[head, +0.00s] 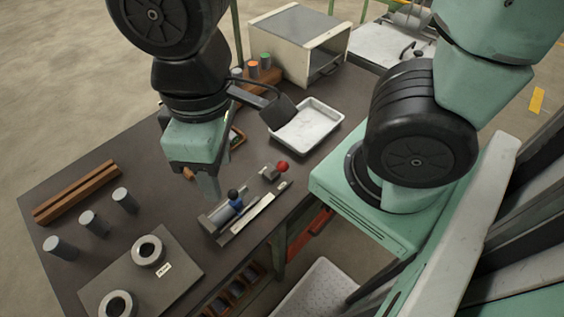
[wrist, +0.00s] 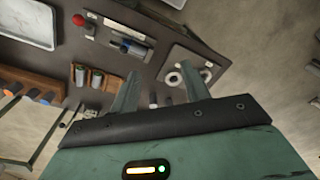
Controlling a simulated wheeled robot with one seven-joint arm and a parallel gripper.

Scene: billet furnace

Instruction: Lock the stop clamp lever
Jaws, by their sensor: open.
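A small clamp fixture (head: 243,213) lies on the dark table, with a pale metal rail along its front side. A blue, dark-topped handle (head: 235,199) stands on it, and a red ball knob (head: 283,167) sits at its far right end. Which of these is the stop clamp lever I cannot tell for sure. In the wrist view the red knob (wrist: 78,20) and the blue handle (wrist: 124,45) show near the top. My gripper (head: 199,184) is open and empty, above the table and left of the blue handle, apart from it. Its two fingers (wrist: 160,92) show spread in the wrist view.
A white tray (head: 306,128) and a beige box-shaped furnace (head: 296,42) stand toward the back. A plate (head: 180,277) with two rings, several grey cylinders (head: 93,223) and a wooden V-shaped block (head: 77,192) lie at left.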

